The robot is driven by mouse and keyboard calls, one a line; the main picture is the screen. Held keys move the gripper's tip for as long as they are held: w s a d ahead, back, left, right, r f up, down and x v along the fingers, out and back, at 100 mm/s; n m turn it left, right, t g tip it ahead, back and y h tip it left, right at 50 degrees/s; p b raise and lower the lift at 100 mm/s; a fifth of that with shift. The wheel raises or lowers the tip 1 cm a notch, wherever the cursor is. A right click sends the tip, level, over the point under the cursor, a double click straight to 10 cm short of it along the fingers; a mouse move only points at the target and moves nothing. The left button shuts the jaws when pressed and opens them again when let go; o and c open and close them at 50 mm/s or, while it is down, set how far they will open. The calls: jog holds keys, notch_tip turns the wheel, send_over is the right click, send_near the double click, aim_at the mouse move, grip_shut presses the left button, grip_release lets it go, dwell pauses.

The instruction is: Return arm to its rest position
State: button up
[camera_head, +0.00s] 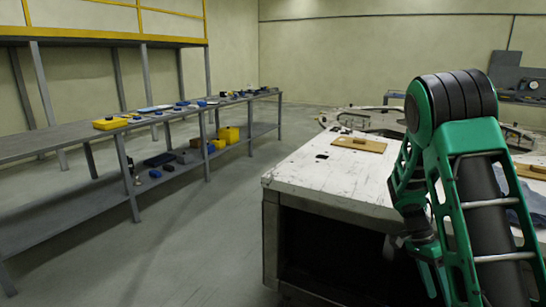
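My green and black arm (460,170) fills the right side of the head view. It is bent, with a high black joint at the top and links running down from it on both sides. One link hangs in front of the near edge of a white, worn workbench (310,175). My gripper cannot be made out; the lower end of the arm is dark and partly hidden by the nearer link.
A wooden board (358,144) lies on the workbench, with a curved metal frame (365,122) behind it. A long grey two-level shelf table (75,137) at the left holds yellow, blue and dark items. Grey floor (200,230) between them is clear.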

jog(key=s+a+r+n+t+y, duration=0.1)
jog(key=s+a+r+n+t, duration=0.1)
jog(key=s+r+n, duration=0.3)
jog(key=s+a+r+n+t+y, duration=0.2)
jog(key=s+a+r+n, duration=0.3)
jog(key=s+r, duration=0.6)
jog(key=shift+s+a+n+t, duration=0.3)
jog(key=shift+s+n+t, duration=0.35)
jog(key=shift+s, duration=1.9)
jog(key=shift+w+a+t, duration=0.1)
jog(key=shift+a+t, duration=0.15)
jog(key=shift+a, duration=0.05)
jog(key=c, duration=0.5)
jog(key=shift+c, duration=0.3)
